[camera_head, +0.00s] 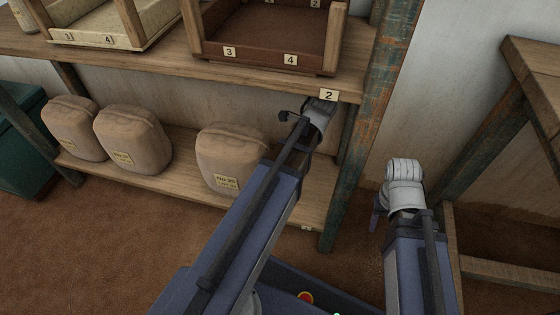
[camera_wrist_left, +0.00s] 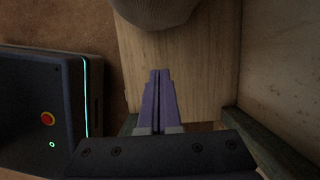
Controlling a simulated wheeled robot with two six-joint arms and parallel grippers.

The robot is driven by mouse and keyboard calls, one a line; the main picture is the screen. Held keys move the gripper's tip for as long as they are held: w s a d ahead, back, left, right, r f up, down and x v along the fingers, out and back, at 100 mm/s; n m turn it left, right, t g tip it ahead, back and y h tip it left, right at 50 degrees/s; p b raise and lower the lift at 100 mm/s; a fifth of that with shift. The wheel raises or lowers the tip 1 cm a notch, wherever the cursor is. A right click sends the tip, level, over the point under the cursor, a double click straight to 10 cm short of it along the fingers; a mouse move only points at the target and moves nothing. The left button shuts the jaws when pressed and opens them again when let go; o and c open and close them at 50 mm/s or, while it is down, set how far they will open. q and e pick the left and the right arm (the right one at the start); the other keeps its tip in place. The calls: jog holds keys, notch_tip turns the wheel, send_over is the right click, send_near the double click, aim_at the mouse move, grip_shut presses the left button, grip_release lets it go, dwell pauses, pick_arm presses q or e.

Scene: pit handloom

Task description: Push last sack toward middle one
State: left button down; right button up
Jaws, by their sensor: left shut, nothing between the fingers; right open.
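Three tan sacks stand upright on the lower shelf in the head view. The left sack (camera_head: 72,130) and the middle sack (camera_head: 132,138) are side by side, close together. The last sack (camera_head: 230,155) stands apart to their right, with a gap between. My left arm reaches over the shelf to the right of the last sack; its fingers are hidden in the head view.
The wooden shelf (camera_head: 185,182) is bare between the middle and last sacks. A rack post (camera_head: 345,180) stands right of my left arm. Trays (camera_head: 265,45) sit on the shelf above. A green bin (camera_head: 20,150) is at left and a wooden frame (camera_head: 495,130) at right.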

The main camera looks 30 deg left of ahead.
pick_arm(q)
jog(key=s+a+f+b, duration=0.1)
jog(key=a+f+b, duration=0.5)
jog(key=f+b, duration=0.3)
jog(key=shift+s+a+f+b, duration=0.15)
jog(key=shift+a+f+b, duration=0.15)
jog(key=shift+a, duration=0.05)
dwell(0.3)
jog(key=s+a, duration=0.3)
jog(key=a, duration=1.2)
jog(key=shift+s+a, duration=0.35)
jog(key=shift+d, duration=0.1)
